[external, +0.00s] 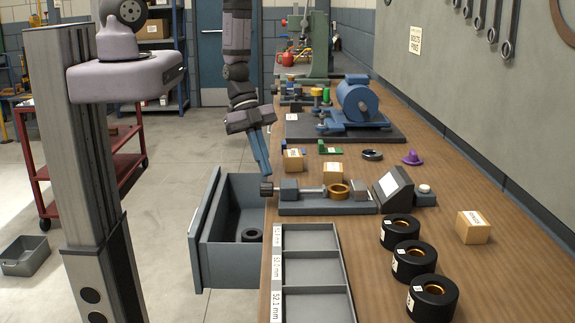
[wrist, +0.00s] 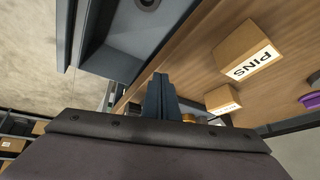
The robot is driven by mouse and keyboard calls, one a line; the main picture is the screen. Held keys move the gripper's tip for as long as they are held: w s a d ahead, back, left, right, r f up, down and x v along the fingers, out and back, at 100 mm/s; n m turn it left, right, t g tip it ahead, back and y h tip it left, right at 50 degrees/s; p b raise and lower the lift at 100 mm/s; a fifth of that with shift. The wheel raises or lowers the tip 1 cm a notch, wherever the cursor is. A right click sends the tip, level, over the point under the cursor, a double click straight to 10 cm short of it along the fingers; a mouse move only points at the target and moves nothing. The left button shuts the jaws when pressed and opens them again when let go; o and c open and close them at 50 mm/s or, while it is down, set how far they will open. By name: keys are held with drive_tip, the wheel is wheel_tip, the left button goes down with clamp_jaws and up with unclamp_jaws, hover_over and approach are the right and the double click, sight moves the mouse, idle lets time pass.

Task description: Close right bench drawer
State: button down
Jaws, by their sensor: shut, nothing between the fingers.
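The bench drawer (external: 240,262) is grey and stands pulled out from the left side of the wooden bench, with a dark ring (external: 252,235) inside. Its front panel (external: 204,228) is at the left end, away from the bench. The drawer also shows at the upper left of the wrist view (wrist: 118,52). My gripper (external: 265,178) is shut and empty, pointing down by the bench edge, behind the open drawer in the external view. Its fingers show in the middle of the wrist view (wrist: 159,78). I cannot tell whether they touch anything.
A measuring fixture (external: 310,207) with a brass ring sits at the bench edge close to my gripper. Small boxes (external: 293,160), a sorting tray (external: 312,270) and black rollers (external: 407,260) stand on the bench.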

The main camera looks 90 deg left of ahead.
drive_tip(key=s+a+n+y+b, duration=0.1)
drive_tip(key=a+n+y, duration=0.3)
drive_tip(key=a+n, duration=0.7)
drive_tip(key=s+a+f+n+g+y+b, duration=0.1)
drive_tip(key=s+a+f+n+y+b, duration=0.2)
drive_tip(key=s+a+n, duration=0.8)
drive_tip(key=s+d+f+n+h+b, duration=0.1)
drive_tip(key=s+f+n+h+b, duration=0.1)
drive_tip(key=s+n+b, duration=0.5)
drive_tip(key=s+d+f+n+h+b, duration=0.1)
drive_tip(key=s+d+f+n+b, duration=0.15)
drive_tip(key=s+n, duration=0.85)
drive_tip(key=w+a+f+n+t+b, duration=0.1)
drive_tip(key=w+f+n+b, duration=0.3)
drive_tip(key=w+f+n, duration=0.4)
drive_tip(key=shift+w+a+f+n+t+y+b, duration=0.15)
drive_tip(key=shift+w+a+n+t+y+b, duration=0.3)
drive_tip(key=shift+w, duration=0.9)
